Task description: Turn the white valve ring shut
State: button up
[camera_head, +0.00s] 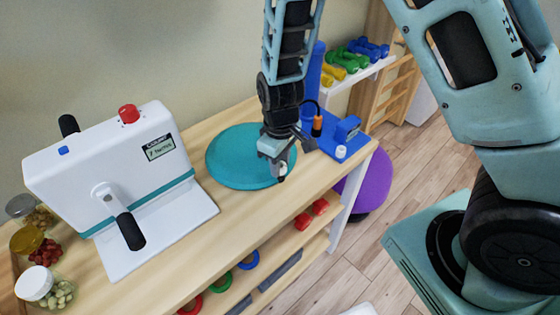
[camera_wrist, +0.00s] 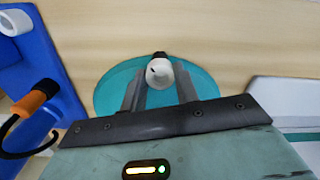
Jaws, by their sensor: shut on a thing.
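A flat round teal cushion (camera_head: 228,163) lies on the wooden table; part of it shows in the wrist view (camera_wrist: 112,92). The white valve ring (camera_wrist: 160,72) shows between my two fingers, with a small dark part at its far side. In the head view my gripper (camera_head: 280,172) is over the right part of the cushion, pointing down. My gripper (camera_wrist: 160,84) is shut on the white ring, one finger on each side. My fingers partly hide the ring, and its turn position cannot be told.
A blue tray (camera_head: 353,153) with an orange-and-black handled tool (camera_head: 317,126) and a white roll (camera_head: 341,152) is close to my gripper's right. A white crank machine (camera_head: 100,180) stands left, beside several jars. Dumbbells are on a shelf behind.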

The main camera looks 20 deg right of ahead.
jog(key=m+p, duration=0.1)
jog(key=m, duration=0.2)
jog(key=shift+r+m+p, duration=0.1)
jog(key=shift+m+p, duration=0.95)
jog(key=shift+m, duration=1.15)
jog(key=shift+w+m, duration=0.1)
jog(key=shift+m, duration=0.2)
jog(key=o, duration=1)
notch_tip(320, 180, up, 17)
jog(key=shift+r, duration=0.15)
